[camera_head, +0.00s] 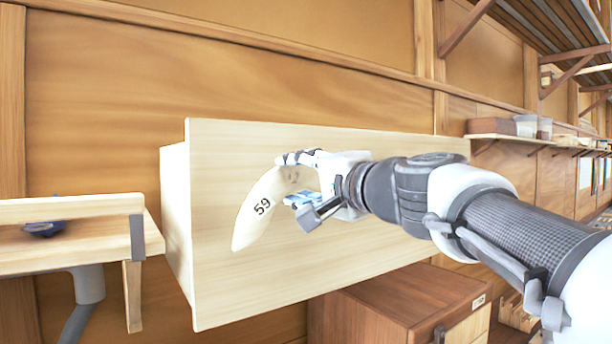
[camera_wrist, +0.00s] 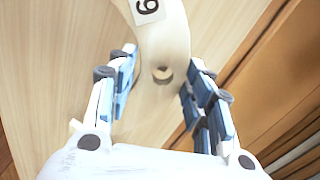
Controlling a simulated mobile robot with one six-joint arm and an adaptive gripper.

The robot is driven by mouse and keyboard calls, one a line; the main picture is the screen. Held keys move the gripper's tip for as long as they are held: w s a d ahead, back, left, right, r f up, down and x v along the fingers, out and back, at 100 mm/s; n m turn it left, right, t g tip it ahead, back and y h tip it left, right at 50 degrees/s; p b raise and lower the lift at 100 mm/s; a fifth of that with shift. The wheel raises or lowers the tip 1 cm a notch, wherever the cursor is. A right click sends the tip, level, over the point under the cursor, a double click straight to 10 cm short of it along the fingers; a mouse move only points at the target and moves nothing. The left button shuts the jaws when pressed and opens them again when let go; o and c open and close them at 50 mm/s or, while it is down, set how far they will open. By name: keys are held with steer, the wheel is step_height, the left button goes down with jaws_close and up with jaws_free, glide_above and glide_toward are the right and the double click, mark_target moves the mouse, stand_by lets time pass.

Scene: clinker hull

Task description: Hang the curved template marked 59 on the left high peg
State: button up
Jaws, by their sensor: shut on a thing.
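The curved template marked 59 (camera_head: 257,212) is a pale wooden crescent with a black 59 near its lower end. My gripper (camera_head: 296,184) is shut on its upper end and holds it in front of a pale wooden board, tilted with its lower end to the left. In the wrist view the template (camera_wrist: 163,40) lies between the two fingers of my gripper (camera_wrist: 161,68), with a round hole near its end and part of the number label above. I cannot tell whether it touches the board. I cannot make out the left high peg in either view.
The pale board (camera_head: 330,255) fronts a box-like unit on the wall. A wooden bench (camera_head: 70,263) stands at left with a dark blue item (camera_head: 43,229) on it. A brown cabinet (camera_head: 395,305) stands below the board. A shelf (camera_head: 515,137) with containers is at right.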

steer(key=shift+p+x, duration=0.35)
steer(key=shift+x, duration=0.95)
steer(key=shift+w+a+f+b, duration=0.35)
steer(key=shift+w+f+b, duration=0.05)
steer(key=shift+b, duration=0.15)
steer(key=o, duration=1.2)
steer(key=shift+o, duration=0.2)
